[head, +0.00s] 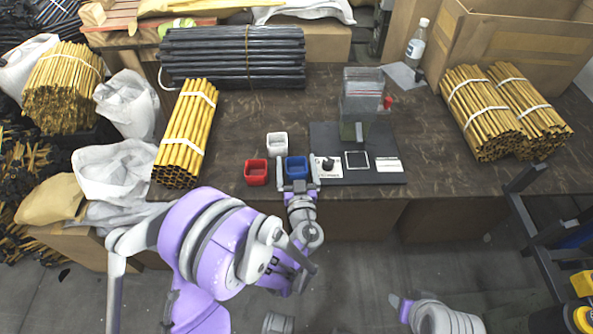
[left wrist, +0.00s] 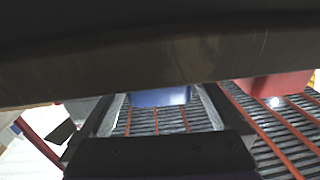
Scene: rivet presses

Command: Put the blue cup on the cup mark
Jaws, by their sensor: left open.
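The small blue cup (head: 296,167) stands on the table near its front edge, beside the dark board. My left gripper (head: 298,186) is open at the table's front edge, just in front of the blue cup, with its fingers pointing at it. In the left wrist view the blue cup (left wrist: 160,97) appears between the two fingers; I cannot tell whether they touch it. A white-outlined square (head: 357,160) on the dark board looks like the cup mark, and it is empty.
A red cup (head: 256,173) stands left of the blue cup, and a white cup (head: 277,143) behind. A clear dispenser-like device (head: 362,95) stands at the back of the dark board (head: 388,178). Yellow rod bundles (head: 186,135) lie on the table.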

